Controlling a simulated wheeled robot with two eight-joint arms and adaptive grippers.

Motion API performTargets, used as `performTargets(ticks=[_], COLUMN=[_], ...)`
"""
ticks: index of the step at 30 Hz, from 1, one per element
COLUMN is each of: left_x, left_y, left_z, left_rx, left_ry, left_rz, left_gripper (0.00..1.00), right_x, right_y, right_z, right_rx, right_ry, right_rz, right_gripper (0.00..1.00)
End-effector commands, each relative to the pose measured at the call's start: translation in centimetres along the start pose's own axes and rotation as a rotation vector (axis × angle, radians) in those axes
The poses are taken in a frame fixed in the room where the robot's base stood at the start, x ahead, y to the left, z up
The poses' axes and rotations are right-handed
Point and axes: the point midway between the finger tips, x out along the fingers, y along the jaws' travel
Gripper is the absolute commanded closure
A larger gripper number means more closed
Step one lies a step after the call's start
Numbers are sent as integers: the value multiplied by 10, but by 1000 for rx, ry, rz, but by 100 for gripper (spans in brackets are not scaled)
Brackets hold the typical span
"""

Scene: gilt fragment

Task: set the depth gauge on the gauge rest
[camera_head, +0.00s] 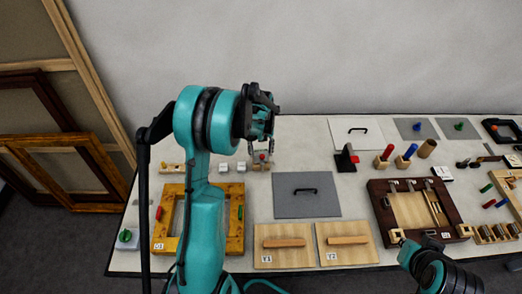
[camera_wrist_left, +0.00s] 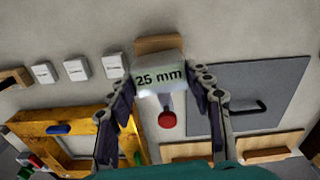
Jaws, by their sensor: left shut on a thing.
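My left gripper (camera_head: 262,137) is shut on a pale block marked "25 mm" (camera_wrist_left: 160,78), which I take to be the depth gauge. It lies between the two fingers in the left wrist view. A red round knob (camera_wrist_left: 167,119) shows just below the marked face. A small wooden block (camera_wrist_left: 160,43) shows behind the gauge, partly hidden by it; I cannot tell whether they touch. I cannot tell for sure which thing is the gauge rest. Part of my right arm shows at the lower right of the head view; its gripper cannot be made out.
Small white blocks (camera_head: 223,167) stand left of the gripper. A yellow wooden frame (camera_head: 165,244), a grey panel with a handle (camera_head: 322,204) and two wooden boards (camera_head: 283,259) lie nearer. A black stand with red (camera_head: 345,158) and several coloured-handled tools stand right.

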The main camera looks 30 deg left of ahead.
Motion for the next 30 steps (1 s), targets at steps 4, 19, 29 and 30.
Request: performTargets(ticks=[4,19,29,30], left_x=[0,10,11,11], left_y=[0,0,0,0], left_z=[0,0,0,0], left_rx=[0,0,0,0], left_ry=[0,0,0,0], left_rz=[0,0,0,0], left_gripper=[86,86,25,25], right_x=[0,7,8,8], right_y=[0,0,0,0], right_z=[0,5,6,6], right_rx=[0,0,0,0], right_ry=[0,0,0,0], right_rz=[0,0,0,0], right_gripper=[100,100,100,100])
